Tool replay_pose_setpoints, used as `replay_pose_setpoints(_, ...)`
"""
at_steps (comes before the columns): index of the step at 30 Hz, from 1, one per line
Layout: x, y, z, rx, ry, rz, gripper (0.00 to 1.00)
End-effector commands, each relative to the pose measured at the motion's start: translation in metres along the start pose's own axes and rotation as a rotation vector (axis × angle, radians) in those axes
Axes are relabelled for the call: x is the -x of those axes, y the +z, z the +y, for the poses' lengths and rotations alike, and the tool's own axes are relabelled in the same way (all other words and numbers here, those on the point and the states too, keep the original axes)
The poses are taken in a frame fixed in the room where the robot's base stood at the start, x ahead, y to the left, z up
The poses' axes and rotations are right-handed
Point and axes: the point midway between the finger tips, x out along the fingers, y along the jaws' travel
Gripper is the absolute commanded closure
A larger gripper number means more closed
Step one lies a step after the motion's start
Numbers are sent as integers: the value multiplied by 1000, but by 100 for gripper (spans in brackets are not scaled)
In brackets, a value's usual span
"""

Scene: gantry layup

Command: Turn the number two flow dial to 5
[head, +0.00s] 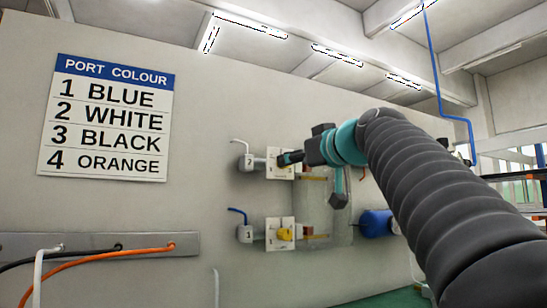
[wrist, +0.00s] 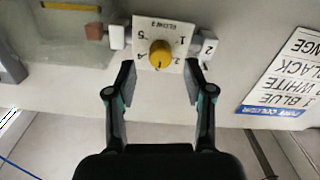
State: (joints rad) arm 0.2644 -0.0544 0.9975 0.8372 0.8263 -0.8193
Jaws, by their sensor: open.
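The number two flow dial is a yellow round knob (wrist: 160,54) on a white plate (wrist: 176,40), upside down in the wrist view. The plate reads FLOW 2, with digits around the knob, 5 at upper left and 1 at upper right. A small dark mark shows at the knob's lower edge; its exact setting is hard to read. My gripper (wrist: 159,80) is open, its fingers spread to both sides of the knob, with nothing between them. In the head view the upper plate (head: 274,171) is partly covered by my gripper (head: 283,159), which hides its knob.
A box marked 2 (head: 247,162) with a white hose sits beside the upper plate. Below are a box marked 1 (head: 245,234) and another yellow dial (head: 285,234). A port colour sign (head: 107,118) hangs left. A blue cylinder (head: 376,223) is at right.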

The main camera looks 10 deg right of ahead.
Motion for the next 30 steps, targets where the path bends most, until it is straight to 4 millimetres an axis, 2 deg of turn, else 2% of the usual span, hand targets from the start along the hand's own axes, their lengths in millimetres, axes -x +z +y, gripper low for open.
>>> replay_pose_setpoints(3,-18,-2,-1,-1,-3,-1,47)
replay_pose_setpoints(9,-34,-1,-1,0,-1,0,47)
replay_pose_setpoints(19,-36,0,-1,0,0,0,47)
replay_pose_setpoints(20,-36,0,-1,0,0,0,52)
replay_pose_setpoints(24,-36,0,-1,0,0,0,87)
replay_pose_setpoints(26,-36,0,-1,0,0,0,100)
replay_pose_setpoints(30,-36,0,-1,-1,-1,1,100)
